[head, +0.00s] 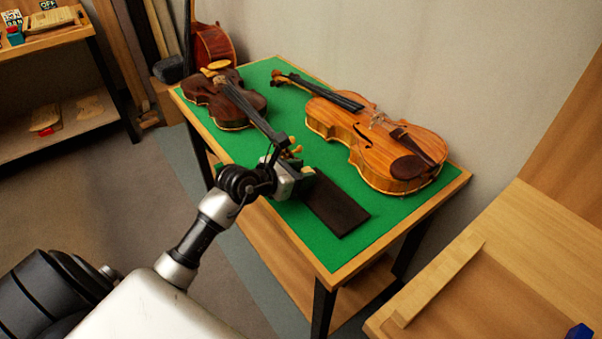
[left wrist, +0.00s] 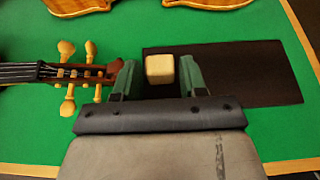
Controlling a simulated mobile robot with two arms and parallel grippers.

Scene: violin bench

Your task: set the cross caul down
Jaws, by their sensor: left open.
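A small pale wooden block (left wrist: 160,69), which looks like the cross caul, shows in the left wrist view over the near left part of a dark brown pad (left wrist: 265,80). My left gripper (left wrist: 160,80) is open, with one dark green finger on each side of the block. A narrow gap shows on the left side; contact on the right side is hard to tell. In the head view my left gripper (head: 305,176) is low at the left end of the dark pad (head: 338,208), and the block is hidden there. My right gripper is not in view.
A dark violin (head: 228,98) lies with its scroll and pegs (left wrist: 82,75) just left of my left gripper. A larger orange instrument (head: 375,140) lies behind. The green bench top (head: 300,229) is clear in front. A wooden bench (head: 510,270) stands at right.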

